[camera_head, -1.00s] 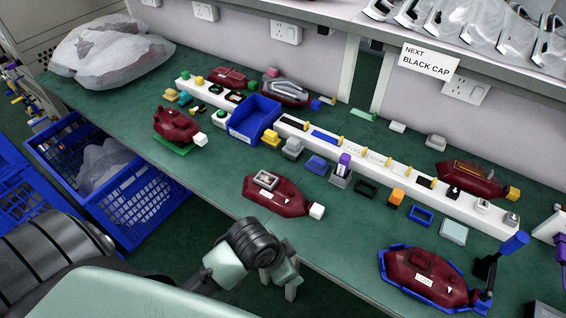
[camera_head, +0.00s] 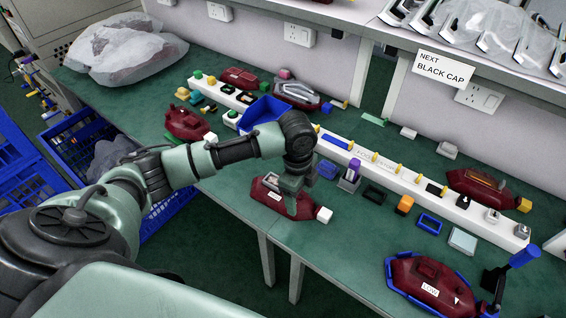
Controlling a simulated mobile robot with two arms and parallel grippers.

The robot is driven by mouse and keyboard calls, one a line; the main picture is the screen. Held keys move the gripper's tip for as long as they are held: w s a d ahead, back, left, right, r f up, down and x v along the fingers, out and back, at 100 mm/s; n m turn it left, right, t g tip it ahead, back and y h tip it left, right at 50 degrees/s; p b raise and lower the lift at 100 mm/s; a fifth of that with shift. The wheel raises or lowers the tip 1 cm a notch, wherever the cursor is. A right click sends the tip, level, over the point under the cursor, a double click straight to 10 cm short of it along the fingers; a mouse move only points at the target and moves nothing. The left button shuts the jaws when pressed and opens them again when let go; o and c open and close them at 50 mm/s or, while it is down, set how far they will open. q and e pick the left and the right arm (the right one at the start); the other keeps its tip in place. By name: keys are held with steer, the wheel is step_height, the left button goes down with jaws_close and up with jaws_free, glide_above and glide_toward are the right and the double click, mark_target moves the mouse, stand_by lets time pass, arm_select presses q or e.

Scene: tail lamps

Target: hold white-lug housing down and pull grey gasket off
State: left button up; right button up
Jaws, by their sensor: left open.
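The white-lug housing (camera_head: 262,197), a dark red lamp body with a white lug (camera_head: 324,214) at its right end, lies flat on the green bench at the middle. The grey gasket (camera_head: 271,180) is a light frame on its top, partly hidden by my left gripper. My left gripper (camera_head: 293,196) is open and points down over the right part of this housing, just right of the gasket. Whether its fingers touch the housing cannot be told. My right gripper is not in view.
A long white rail (camera_head: 400,172) with small coloured parts runs behind the housing, and a blue bin (camera_head: 262,112) stands at its back. Another red housing (camera_head: 430,280) sits in a blue frame at front right. Another red housing (camera_head: 187,123) lies at left. The bench front edge is close.

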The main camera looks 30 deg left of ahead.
arm_select(q)
steer(key=shift+m+y, duration=0.3)
steer(key=w+a+r, duration=0.1)
steer(key=a, duration=0.1)
steer(key=w+a+r, duration=0.1)
steer(key=a+r, duration=0.1)
steer(key=a, duration=0.1)
steer(key=w+a+r, duration=0.1)
steer(key=a+r, duration=0.1)
steer(key=shift+w+a, duration=0.15)
steer(key=shift+a, duration=0.1)
step_height(320, 180, down, 8)
steer(key=shift+r+p, duration=0.2)
steer(key=shift+p, duration=0.2)
